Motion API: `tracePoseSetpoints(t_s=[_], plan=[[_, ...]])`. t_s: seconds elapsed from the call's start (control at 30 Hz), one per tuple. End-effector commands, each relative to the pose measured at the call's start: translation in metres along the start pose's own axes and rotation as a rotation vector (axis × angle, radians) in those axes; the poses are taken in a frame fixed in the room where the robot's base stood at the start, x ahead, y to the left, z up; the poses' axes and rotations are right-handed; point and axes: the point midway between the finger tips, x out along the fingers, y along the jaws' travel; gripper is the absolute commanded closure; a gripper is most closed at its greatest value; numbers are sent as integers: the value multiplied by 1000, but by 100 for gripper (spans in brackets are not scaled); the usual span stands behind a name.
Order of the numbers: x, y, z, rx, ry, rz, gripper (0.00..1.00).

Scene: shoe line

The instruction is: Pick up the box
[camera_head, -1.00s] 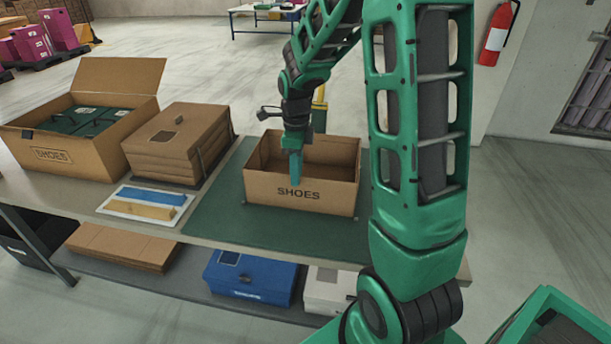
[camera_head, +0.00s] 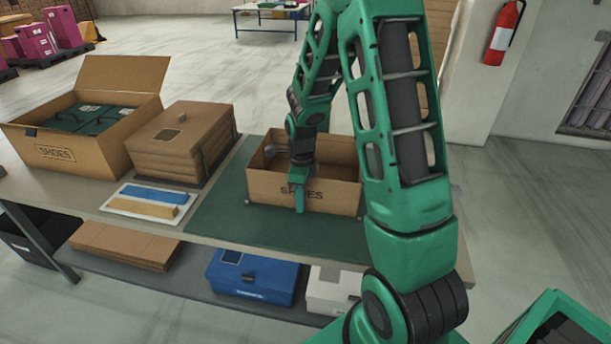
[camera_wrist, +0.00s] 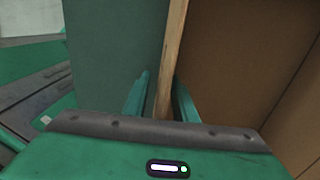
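The box is an open, empty-looking brown cardboard box (camera_head: 335,196) marked SHOES, standing upright on the green mat. My gripper (camera_head: 299,198) is at its front wall, with one green finger hanging outside over the lettering. In the wrist view my gripper (camera_wrist: 162,100) has one finger on each side of the wall (camera_wrist: 173,55). The fingers are apart, with a small gap between the left finger and the wall; the right finger is very close to it. The other finger is hidden behind the wall in the head view.
Left of the mat (camera_head: 222,205) are a stack of flat brown boxes (camera_head: 180,140), a white tray (camera_head: 115,206) with blue and tan pieces, and a larger open carton (camera_head: 60,155). Blue (camera_head: 250,280) and white (camera_head: 332,292) boxes sit on the shelf below.

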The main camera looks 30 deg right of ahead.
Motion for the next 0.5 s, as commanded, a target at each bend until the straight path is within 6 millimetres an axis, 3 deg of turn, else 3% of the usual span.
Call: tracePoseSetpoints(t_s=[0.23,0.27,0.37,0.5], plan=[[2,0,0,0,0,-1,75],[2,0,0,0,-1,-1,77],[2,0,0,0,-1,-1,100],[2,0,0,0,-1,-1,100]])
